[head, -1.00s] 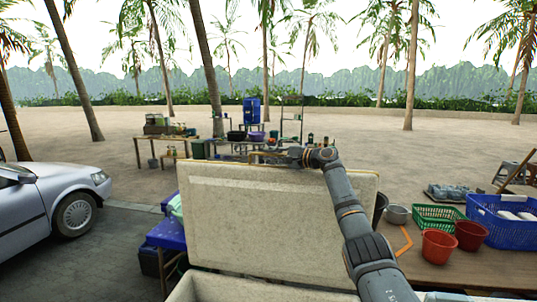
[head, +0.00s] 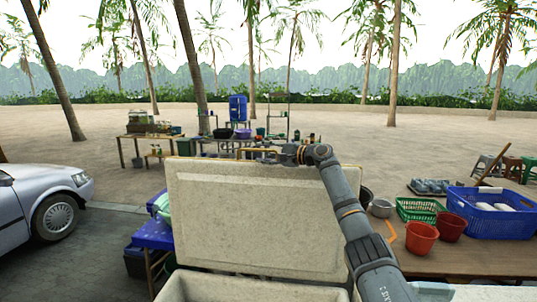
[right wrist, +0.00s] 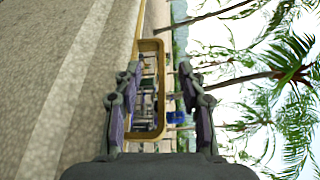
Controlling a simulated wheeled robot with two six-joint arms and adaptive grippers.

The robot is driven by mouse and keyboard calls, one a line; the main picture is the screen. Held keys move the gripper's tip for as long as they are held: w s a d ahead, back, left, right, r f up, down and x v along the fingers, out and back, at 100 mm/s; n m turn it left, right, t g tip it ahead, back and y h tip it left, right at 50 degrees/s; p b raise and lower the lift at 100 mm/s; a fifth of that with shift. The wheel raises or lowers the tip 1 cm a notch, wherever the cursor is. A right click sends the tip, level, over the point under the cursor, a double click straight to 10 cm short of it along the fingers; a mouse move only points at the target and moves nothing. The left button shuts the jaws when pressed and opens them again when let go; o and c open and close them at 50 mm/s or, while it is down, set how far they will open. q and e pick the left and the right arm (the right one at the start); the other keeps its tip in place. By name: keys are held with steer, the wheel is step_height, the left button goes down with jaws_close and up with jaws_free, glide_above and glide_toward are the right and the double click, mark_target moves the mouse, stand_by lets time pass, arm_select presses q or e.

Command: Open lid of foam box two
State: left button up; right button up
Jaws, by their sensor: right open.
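The pale foam box lid (head: 255,220) stands raised and nearly upright in the middle of the head view, and its speckled face fills the left of the right wrist view (right wrist: 50,80). The foam box (head: 230,288) below it shows only its rim at the bottom edge. A yellow loop handle (head: 258,151) is on the lid's top edge; it also shows in the right wrist view (right wrist: 158,45). My right gripper (head: 276,155) is at that edge by the handle. Its fingers (right wrist: 160,80) are open, with part of the loop between them. My left gripper is not in view.
A wooden table (head: 465,262) on the right holds a blue crate (head: 490,222), a green basket (head: 420,209), red buckets (head: 421,238) and a metal bowl (head: 381,208). A blue-covered table (head: 155,235) stands left of the lid. A silver car (head: 40,200) is further left.

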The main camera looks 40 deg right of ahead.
steer(key=v, duration=0.4)
steer(key=shift+s, duration=0.3)
steer(key=shift+w, duration=0.1)
steer(key=shift+d, duration=0.1)
